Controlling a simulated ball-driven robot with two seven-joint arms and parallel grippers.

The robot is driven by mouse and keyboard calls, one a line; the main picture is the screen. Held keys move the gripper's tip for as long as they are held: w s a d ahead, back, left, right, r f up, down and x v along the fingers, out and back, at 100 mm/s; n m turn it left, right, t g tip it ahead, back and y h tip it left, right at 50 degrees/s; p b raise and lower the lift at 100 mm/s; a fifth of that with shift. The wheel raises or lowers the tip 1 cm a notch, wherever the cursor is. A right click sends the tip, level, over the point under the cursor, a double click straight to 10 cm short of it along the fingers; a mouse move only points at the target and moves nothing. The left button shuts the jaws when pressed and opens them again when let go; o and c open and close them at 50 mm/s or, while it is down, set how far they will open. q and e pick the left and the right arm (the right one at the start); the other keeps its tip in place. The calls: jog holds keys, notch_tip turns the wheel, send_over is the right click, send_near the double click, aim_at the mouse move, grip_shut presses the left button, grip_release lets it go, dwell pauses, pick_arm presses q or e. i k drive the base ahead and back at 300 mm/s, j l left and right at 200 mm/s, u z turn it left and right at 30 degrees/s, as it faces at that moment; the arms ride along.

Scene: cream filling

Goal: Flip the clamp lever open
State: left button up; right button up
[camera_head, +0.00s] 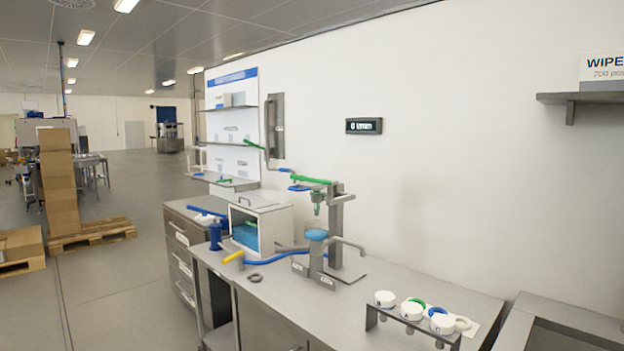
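A grey filling stand (336,228) with an upright column stands on the steel bench (375,295). A green lever (310,180) and a blue lever (299,188) show near its top, and a green nozzle (318,198) hangs below. A cup with a light blue top (316,235) is under the nozzle. A long blue bar (280,259) and a yellow-ended piece (233,257) lie near the bench's left side. I cannot tell which part is the clamp lever, or whether it is open. Neither of my grippers shows in the head view.
A white box with blue contents (262,222) and a blue pump bottle (215,235) stand left of the stand. A grey ring (255,278) lies at the front edge. A rack with white-capped jars (411,312) stands at the right. The bench between stand and rack is clear.

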aim_at(295, 177)
jog(key=i+j+z, duration=0.1)
jog(key=z, duration=1.05)
jog(key=i+j+z, duration=0.15)
jog(key=j+z, duration=0.35)
jog(key=j, duration=0.15)
jog(key=j+z, duration=0.5)
jog(key=k+j+z, duration=0.1)
jog(key=j+z, duration=0.35)
jog(key=j, duration=0.3)
jog(key=k+j, duration=0.1)
jog(key=j, duration=0.3)
jog(key=k+j, duration=0.1)
jog(key=j, duration=0.3)
jog(key=j+z, duration=0.1)
jog(key=j, duration=0.3)
jog(key=k+j, duration=0.2)
jog(key=j, duration=0.2)
jog(key=k+j, duration=0.1)
jog(key=j, duration=0.3)
jog(key=k+j+z, duration=0.1)
jog(key=j, duration=0.3)
jog(key=k+j, duration=0.1)
jog(key=j, duration=0.25)
